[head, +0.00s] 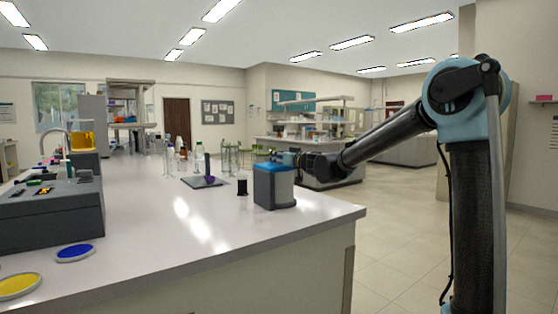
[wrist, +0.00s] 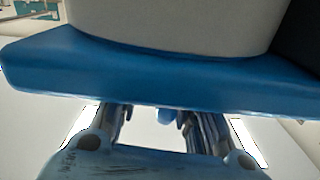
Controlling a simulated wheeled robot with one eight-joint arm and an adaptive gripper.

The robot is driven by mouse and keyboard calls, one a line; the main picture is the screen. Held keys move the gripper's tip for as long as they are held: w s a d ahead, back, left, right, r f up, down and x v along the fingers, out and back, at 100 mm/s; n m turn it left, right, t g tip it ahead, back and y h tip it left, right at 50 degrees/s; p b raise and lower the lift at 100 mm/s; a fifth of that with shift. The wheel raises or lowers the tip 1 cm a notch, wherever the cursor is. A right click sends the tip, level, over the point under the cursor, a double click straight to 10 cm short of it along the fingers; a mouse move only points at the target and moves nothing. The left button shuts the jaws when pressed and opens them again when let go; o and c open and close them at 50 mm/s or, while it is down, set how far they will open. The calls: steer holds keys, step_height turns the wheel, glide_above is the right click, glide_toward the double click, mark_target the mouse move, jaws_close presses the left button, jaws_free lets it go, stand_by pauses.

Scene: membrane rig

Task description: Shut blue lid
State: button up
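My gripper (head: 289,160) is at the box's far right side, at about lid height, partly hidden by the box. In the wrist view a broad blue edge, probably the lid (wrist: 160,78), fills the upper middle. My gripper's fingers (wrist: 160,116) reach to that edge, and their tips are hidden, so their opening is unclear.
A small black container (head: 242,185) stands just left of the box. A dark plate with a stand (head: 205,182) and glassware are farther left. A grey machine (head: 52,212) and yellow (head: 18,285) and blue (head: 76,253) discs are at the left. The bench front is clear.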

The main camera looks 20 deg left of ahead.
steer(key=shift+s+d, duration=0.1)
steer(key=v, duration=1.1)
steer(key=shift+d, duration=0.4)
steer(key=shift+s+f, duration=0.1)
steer(key=s+d+f+m+g+h, duration=0.2)
steer(key=s+d+f+h, duration=0.3)
steer(key=s+d+f, duration=0.5)
steer(key=s+d+f+m+g+h, duration=0.3)
steer(key=s+d+f, duration=0.8)
steer(key=d, duration=1.1)
steer(key=s+d+f+m+g+h, duration=0.3)
steer(key=s+d+f+h, duration=0.3)
steer(key=s+d+f, duration=0.5)
steer(key=d+f+m, duration=0.1)
steer(key=d+f, duration=0.1)
steer(key=d, duration=0.3)
steer(key=shift+d+h, duration=0.25)
steer(key=shift+h, duration=0.05)
steer(key=shift+s+f, duration=0.1)
steer(key=shift+f, duration=0.05)
